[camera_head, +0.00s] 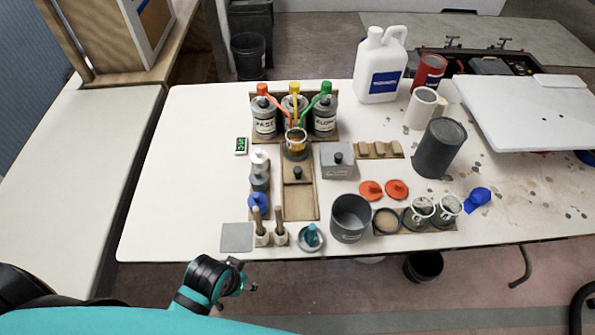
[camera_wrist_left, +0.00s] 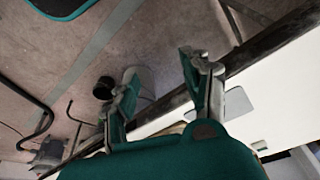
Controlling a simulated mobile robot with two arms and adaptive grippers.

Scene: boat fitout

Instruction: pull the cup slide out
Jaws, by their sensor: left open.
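The cup slide (camera_head: 292,174) is a brown wooden piece with a dark knob on top, in a wooden track (camera_head: 300,207) at the table's middle. A clear cup (camera_head: 296,148) with yellowish contents stands at the slide's far end, below several bottles with coloured spouts. My left gripper (camera_head: 240,284) is in front of the table's near edge, well short of the slide and touching nothing. In the left wrist view its two fingers (camera_wrist_left: 160,88) are apart and empty, with floor and the table edge behind them. My right gripper is not in view.
Brushes in holders (camera_head: 268,238), a teal-topped item in a round dish (camera_head: 311,239) and a grey pot (camera_head: 350,218) stand along the near edge. The table's left part is clear.

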